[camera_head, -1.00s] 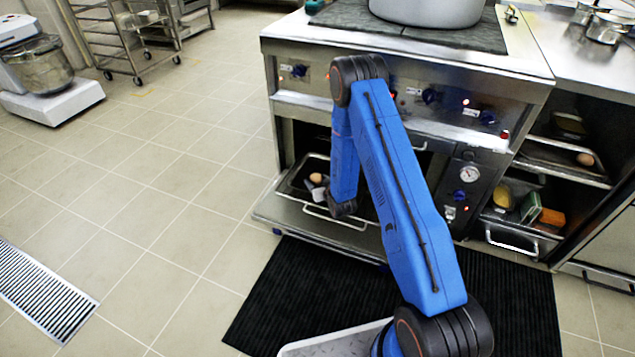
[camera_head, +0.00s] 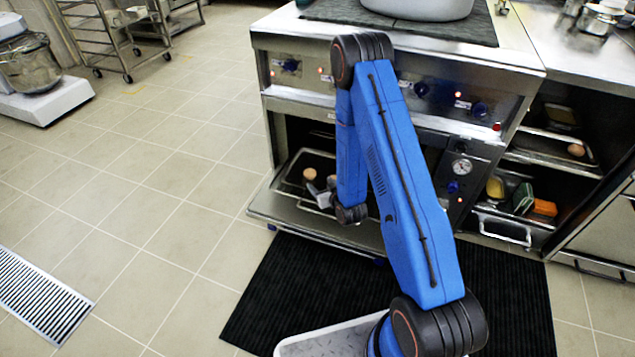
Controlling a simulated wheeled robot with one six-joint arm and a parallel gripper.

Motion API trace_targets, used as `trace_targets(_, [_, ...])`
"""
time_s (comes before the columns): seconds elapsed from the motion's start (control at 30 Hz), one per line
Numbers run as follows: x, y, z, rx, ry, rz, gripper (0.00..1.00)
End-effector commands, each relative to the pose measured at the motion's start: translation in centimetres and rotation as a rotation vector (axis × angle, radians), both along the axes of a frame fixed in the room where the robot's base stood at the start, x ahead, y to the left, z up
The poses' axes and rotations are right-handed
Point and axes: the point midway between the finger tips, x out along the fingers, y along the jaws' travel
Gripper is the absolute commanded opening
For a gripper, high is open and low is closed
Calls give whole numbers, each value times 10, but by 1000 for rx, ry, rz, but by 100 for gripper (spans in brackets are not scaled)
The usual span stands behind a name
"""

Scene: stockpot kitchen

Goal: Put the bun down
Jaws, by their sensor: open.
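A small, round, light-brown bun (camera_head: 309,174) rests in or on a dark tray (camera_head: 293,160) at the mouth of the open oven, left of my arm. My gripper (camera_head: 317,190) is small in the picture, just in front of the bun and slightly to its right. Its jaws are open. The bun shows above the jaws, and I see no finger closed around it. Whether a fingertip still touches it is too small to tell. My forearm and wrist hide the right part of the tray and oven mouth.
The lowered oven door (camera_head: 290,215) juts out over a black mat (camera_head: 290,290). A large pot (camera_head: 420,8) stands on the stove top.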

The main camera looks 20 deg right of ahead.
Motion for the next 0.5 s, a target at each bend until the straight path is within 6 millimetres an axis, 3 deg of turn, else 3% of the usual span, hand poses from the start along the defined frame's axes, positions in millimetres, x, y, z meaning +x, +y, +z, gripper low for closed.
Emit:
trace_targets(0.33, [-8,-2,9,-3,3,0,62])
trace_targets(0.5, [-1,-4,38,-17,31,-5,62])
